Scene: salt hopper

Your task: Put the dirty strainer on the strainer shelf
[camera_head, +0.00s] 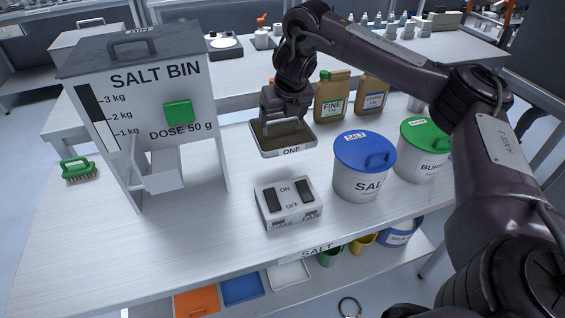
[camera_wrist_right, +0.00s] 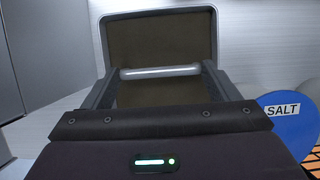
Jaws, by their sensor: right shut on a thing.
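The strainer (camera_head: 291,153) is a shallow rectangular tray with a grey rim, a brownish inside and a front label reading ONE. My right gripper (camera_head: 281,122) is shut on it and holds it, seemingly above the table, behind the switch box. In the right wrist view the strainer (camera_wrist_right: 162,22) shows beyond the fingers, with a pale bar (camera_wrist_right: 160,71) between them at the grip. My left gripper is not in view. I cannot tell which surface is the strainer shelf; a lower shelf (camera_head: 335,275) shows under the table's front edge.
The salt bin (camera_head: 190,125) stands at left, with a green brush (camera_head: 77,169) beside it. A switch box (camera_head: 288,203), a blue-lidded salt tub (camera_head: 363,180) and a green-lidded tub (camera_head: 420,165) stand right of centre. Bottles (camera_head: 331,108) stand behind. The front left tabletop is clear.

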